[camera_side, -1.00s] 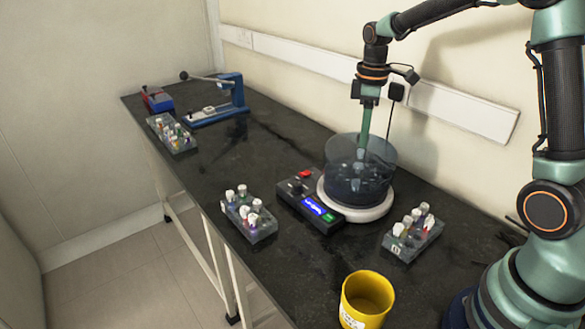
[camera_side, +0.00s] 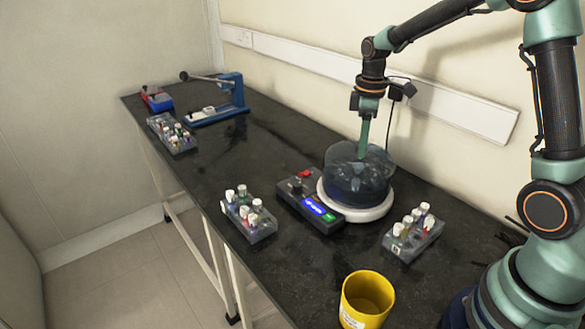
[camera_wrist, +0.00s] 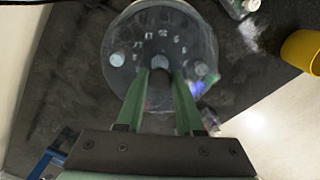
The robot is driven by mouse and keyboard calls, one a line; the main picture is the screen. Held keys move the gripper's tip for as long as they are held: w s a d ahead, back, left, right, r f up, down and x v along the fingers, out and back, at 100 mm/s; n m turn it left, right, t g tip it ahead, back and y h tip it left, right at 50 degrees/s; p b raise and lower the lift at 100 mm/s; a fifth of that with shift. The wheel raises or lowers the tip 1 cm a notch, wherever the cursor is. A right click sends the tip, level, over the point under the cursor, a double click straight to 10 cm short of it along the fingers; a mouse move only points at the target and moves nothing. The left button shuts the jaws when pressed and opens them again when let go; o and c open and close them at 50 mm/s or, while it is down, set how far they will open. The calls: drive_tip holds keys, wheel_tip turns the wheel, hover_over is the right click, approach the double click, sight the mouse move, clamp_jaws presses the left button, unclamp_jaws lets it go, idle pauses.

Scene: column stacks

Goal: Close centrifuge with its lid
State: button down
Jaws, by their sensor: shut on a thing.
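The centrifuge (camera_side: 358,188) is a dark translucent round bowl on a white ring base, with a dark control box (camera_side: 312,207) at its left. A clear lid (camera_side: 345,152) is over the top of the bowl. It also shows as a clear disc in the wrist view (camera_wrist: 200,40), with numbered tube positions below it. My gripper (camera_side: 362,150) points down over the middle of the centrifuge, shut on the lid's knob (camera_wrist: 160,62). I cannot tell whether the lid rim touches the bowl all round.
Tube racks stand left of the control box (camera_side: 248,216), right of the centrifuge (camera_side: 413,234) and at the far left (camera_side: 172,134). A yellow cup (camera_side: 366,300) is at the front. A blue lever device (camera_side: 215,105) stands at the back. The counter middle is clear.

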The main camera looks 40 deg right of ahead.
drive_tip(key=shift+f, duration=0.5)
unclamp_jaws()
idle(0.4)
drive_tip(key=shift+r, duration=0.1)
drive_tip(key=shift+r, duration=2.9)
drive_tip(key=shift+r, duration=0.1)
drive_tip(key=s+a+r+m+t, duration=0.2)
drive_tip(key=s+a+m, duration=0.1)
drive_tip(key=s+a, duration=0.2)
drive_tip(key=s+a+r+m+t, duration=0.3)
drive_tip(key=s+a+m, duration=0.1)
drive_tip(key=s, duration=0.4)
drive_tip(key=shift+s+a+r+m+t, duration=0.15)
drive_tip(key=shift+a+r+m+t, duration=0.05)
drive_tip(key=shift+a+m+t, duration=0.15)
